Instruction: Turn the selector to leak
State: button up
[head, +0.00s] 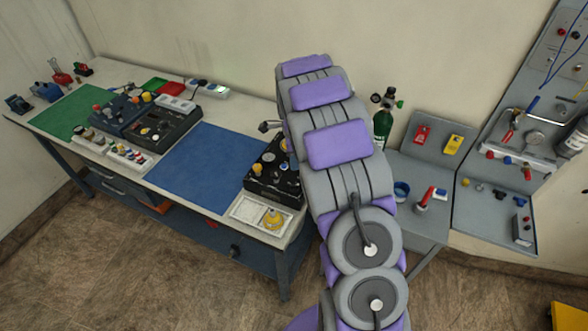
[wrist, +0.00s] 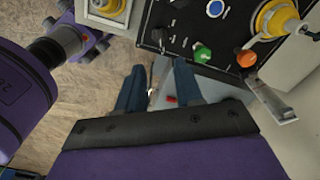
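A black control panel (head: 266,184) stands at the right end of the workbench in the head view, partly covered by my arm. The panel also shows at the top of the wrist view (wrist: 226,70). It carries a green knob (wrist: 202,54), an orange knob (wrist: 246,58), a blue button (wrist: 215,8) and small black switches (wrist: 158,36). I cannot tell which one is the selector, and no "leak" label is readable. My gripper (wrist: 158,76) has its two blue fingers apart. Its fingertips are near the panel's lower left edge, with nothing visibly held. My arm hides the gripper in the head view.
A white tray with a yellow part (head: 273,218) sits before the panel. A blue mat (head: 205,165) lies clear to its left. A green cylinder (head: 382,122) stands right of my arm.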

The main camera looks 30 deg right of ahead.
notch_tip(320, 180, up, 5)
jog(key=shift+w+r, duration=0.1)
dwell(0.6)
jog(key=s+a+r+n+b, duration=0.1)
jog(key=s+a+r+n, duration=0.25)
jog(key=s, duration=0.35)
jog(key=s+a+r+n+g+b, duration=0.1)
jog(key=s+a+r+n, duration=0.1)
jog(key=s+a+n, duration=0.35)
jog(key=s+a+r+n+b, duration=0.1)
jog(key=s+a+r+n, duration=0.1)
jog(key=s, duration=0.6)
jog(key=s+a+f+n, duration=0.1)
jog(key=s+a+n, duration=0.2)
jog(key=s, duration=0.7)
jog(key=s+a+f+n+b, duration=0.1)
jog(key=s+a+n, duration=0.2)
jog(key=s+n, duration=0.5)
jog(key=shift+s+n+g+b, duration=0.3)
jog(key=shift+s+g, duration=0.1)
jog(key=shift+s, duration=0.5)
